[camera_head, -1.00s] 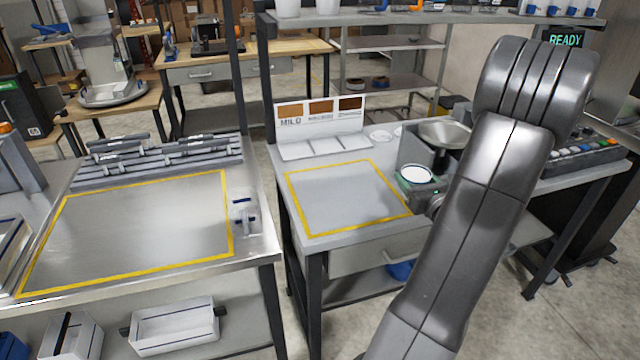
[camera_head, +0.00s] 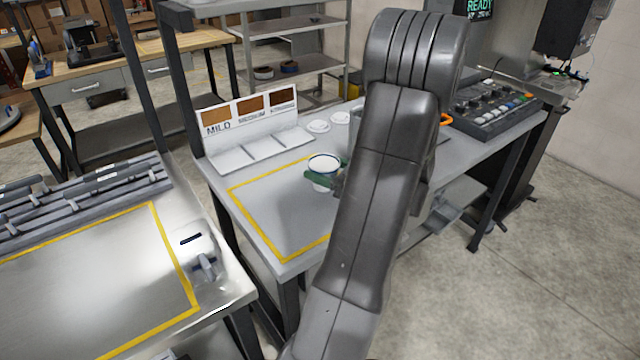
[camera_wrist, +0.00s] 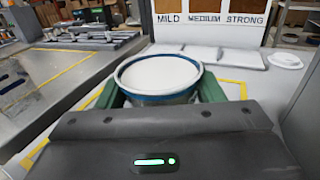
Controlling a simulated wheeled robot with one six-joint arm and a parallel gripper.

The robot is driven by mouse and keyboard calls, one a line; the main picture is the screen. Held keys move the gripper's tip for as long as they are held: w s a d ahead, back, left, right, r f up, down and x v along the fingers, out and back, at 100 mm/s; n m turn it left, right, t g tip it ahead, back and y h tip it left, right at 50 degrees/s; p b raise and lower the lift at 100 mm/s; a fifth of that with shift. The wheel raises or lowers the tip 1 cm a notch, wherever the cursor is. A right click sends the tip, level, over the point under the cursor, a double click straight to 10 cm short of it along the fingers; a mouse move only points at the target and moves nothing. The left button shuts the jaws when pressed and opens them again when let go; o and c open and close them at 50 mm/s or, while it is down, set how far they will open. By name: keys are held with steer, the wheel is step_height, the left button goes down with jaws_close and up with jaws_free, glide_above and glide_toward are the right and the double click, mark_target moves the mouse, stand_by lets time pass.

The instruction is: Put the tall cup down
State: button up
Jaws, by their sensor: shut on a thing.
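The cup (camera_head: 324,163) is white with a dark blue rim band and a white top or filling. My gripper (camera_head: 322,180) is shut on it, with green fingers on its two sides. In the head view the cup shows over the yellow-outlined area of the grey table (camera_head: 262,222), towards its right side. In the wrist view the cup (camera_wrist: 160,76) is upright between the green fingers (camera_wrist: 160,96). Its lower part is hidden by my gripper, so I cannot tell whether it touches the table.
A sign board marked MILD, MEDIUM, STRONG (camera_head: 250,115) with pale pads (camera_head: 247,152) stands behind the outlined area. White lids (camera_head: 318,126) lie to its right. A button panel (camera_head: 490,112) is at the far right. A metal table (camera_head: 80,290) is at left. The outlined area's left part is clear.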

steer(key=shift+f, duration=2.15)
steer(key=shift+f, duration=0.1)
steer(key=o, duration=1.2)
steer(key=b+v, duration=0.1)
steer(key=v, duration=1.1)
steer(key=shift+s, duration=0.1)
